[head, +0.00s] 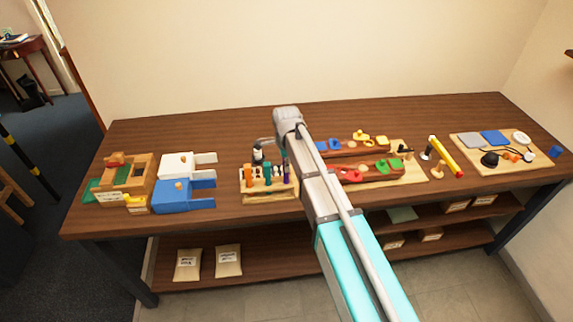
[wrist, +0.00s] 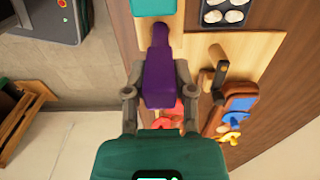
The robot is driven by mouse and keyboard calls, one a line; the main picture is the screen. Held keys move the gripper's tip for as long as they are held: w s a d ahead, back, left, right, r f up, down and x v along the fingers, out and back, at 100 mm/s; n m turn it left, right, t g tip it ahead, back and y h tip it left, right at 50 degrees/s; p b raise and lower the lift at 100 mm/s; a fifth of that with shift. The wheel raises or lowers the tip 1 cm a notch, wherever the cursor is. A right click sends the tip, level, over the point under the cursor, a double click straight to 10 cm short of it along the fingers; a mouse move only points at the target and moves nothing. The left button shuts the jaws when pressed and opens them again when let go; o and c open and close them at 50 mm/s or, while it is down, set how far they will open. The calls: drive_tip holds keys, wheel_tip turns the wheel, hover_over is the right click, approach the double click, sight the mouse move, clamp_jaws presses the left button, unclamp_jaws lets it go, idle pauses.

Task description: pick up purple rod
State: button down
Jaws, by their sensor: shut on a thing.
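The purple rod (wrist: 157,78) lies between the two fingers of my gripper (wrist: 158,92) in the wrist view, and the fingers are shut on its thick part. Its narrower end points to the top of that view. In the head view the purple rod (head: 286,173) shows upright at the right end of a small wooden rack (head: 270,190), beside a teal rod (head: 267,173) and an orange rod (head: 249,176). My arm hides most of my gripper there. I cannot tell whether the rod is clear of the rack.
Close right of the rack, a wooden board holds a red piece (head: 368,172) and a brown piece with blue and yellow parts (head: 350,144). Blue and white blocks (head: 172,198) stand to the left. A yellow and red cylinder (head: 446,156) lies to the right. Bare tabletop shows behind the rack.

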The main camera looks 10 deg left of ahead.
drive_tip(key=shift+r+p, duration=4.05)
drive_tip(key=shift+r, duration=0.3)
